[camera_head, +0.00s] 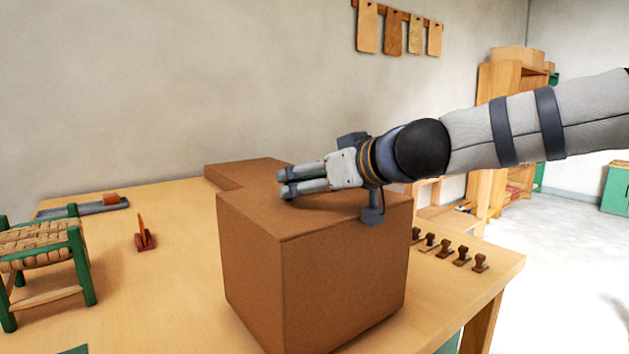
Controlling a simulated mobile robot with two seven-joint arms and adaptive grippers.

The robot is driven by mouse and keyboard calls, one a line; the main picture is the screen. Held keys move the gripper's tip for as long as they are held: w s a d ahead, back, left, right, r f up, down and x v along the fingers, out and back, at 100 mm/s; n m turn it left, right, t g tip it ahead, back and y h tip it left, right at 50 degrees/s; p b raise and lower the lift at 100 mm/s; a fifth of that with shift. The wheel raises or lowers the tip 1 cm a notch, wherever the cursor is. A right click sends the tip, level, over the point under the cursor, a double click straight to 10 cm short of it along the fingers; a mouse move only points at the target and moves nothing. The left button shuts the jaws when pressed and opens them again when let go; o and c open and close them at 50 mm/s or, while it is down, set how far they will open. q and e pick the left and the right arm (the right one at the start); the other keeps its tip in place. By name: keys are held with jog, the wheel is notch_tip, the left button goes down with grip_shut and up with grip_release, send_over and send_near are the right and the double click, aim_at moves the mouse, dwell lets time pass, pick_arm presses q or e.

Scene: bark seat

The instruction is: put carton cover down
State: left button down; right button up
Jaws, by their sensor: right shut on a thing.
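The carton cover (310,265) is a large brown box shape at the middle of the table, upright with plain closed sides. A lower-looking brown section (245,174) shows behind it at the left; I cannot tell whether it is part of the same piece. My right gripper (284,183) reaches in from the right over the top of the cover, fingers pointing left. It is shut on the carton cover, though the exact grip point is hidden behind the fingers. Whether the cover's bottom touches the table is hard to tell. My left gripper is not in view.
A small green-framed stool with a woven seat (45,240) stands on the table (160,300) at the left. A small red-brown stand (145,238) and a grey tray (85,209) are near it. Several dark stamps (461,255) line the right edge. Shelves (505,110) stand behind.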

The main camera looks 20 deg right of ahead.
jog(key=shift+f, duration=0.45)
jog(key=o, duration=1.5)
jog(key=shift+s, duration=0.1)
jog(key=shift+c, duration=0.2)
jog(key=shift+r, duration=0.1)
